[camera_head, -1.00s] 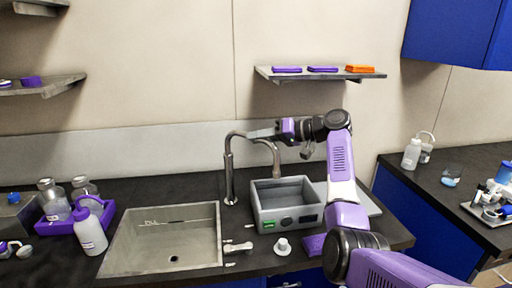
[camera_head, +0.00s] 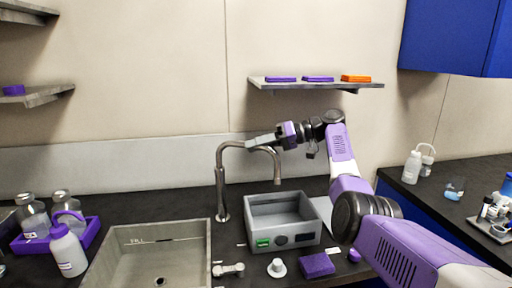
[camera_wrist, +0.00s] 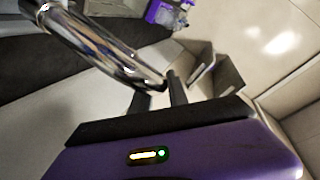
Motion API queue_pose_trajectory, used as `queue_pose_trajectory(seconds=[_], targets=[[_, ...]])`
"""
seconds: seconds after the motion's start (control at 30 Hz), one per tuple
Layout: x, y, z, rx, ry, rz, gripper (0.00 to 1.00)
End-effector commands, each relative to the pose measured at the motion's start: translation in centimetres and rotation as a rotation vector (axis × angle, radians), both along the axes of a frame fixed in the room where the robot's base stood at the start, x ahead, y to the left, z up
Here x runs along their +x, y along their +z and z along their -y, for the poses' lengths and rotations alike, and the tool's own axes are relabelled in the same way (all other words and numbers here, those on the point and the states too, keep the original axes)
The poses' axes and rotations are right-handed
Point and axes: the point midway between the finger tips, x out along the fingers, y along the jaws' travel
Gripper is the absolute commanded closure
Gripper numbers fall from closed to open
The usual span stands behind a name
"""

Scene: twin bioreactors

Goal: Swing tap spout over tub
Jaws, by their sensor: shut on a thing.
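The metal tap (camera_head: 221,185) stands at the back of the counter, between the sink and the grey tub. Its curved spout (camera_head: 277,170) arches right. The spout's mouth shows just above the back rim of the grey tub (camera_head: 305,240); I cannot tell how far it reaches over the tub. My gripper (camera_head: 252,144) is shut on the top of the spout. In the wrist view the shiny spout (camera_wrist: 105,50) runs to my gripper's dark fingers (camera_wrist: 158,97). The exact contact is partly hidden.
The sink (camera_head: 190,262) lies left of the tub. A tap handle (camera_head: 228,269), a white knob (camera_head: 277,268) and a purple block (camera_head: 317,265) lie in front of the tub. A shelf (camera_head: 315,85) hangs above my arm. A purple tray with bottles (camera_head: 88,238) stands left.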

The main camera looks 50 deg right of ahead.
Motion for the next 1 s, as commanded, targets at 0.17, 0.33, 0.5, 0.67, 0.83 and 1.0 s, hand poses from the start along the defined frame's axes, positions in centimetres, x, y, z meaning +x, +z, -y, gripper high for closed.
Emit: queue_pose_trajectory(seconds=[0.17,0.33,0.5,0.67,0.83,1.0], targets=[[0.1,-0.5,-0.2,0.000,0.003,-0.008,1.00],[0.1,-0.5,-0.2,0.000,0.002,-0.008,0.64],[0.1,-0.3,-0.1,-0.001,0.000,-0.004,0.59],[0.0,-0.2,0.0,-0.001,-0.001,-0.002,0.59],[-1.0,0.2,0.9,-0.001,-0.002,-0.002,0.59],[-3.1,1.0,2.7,-0.001,-0.002,-0.002,0.59]])
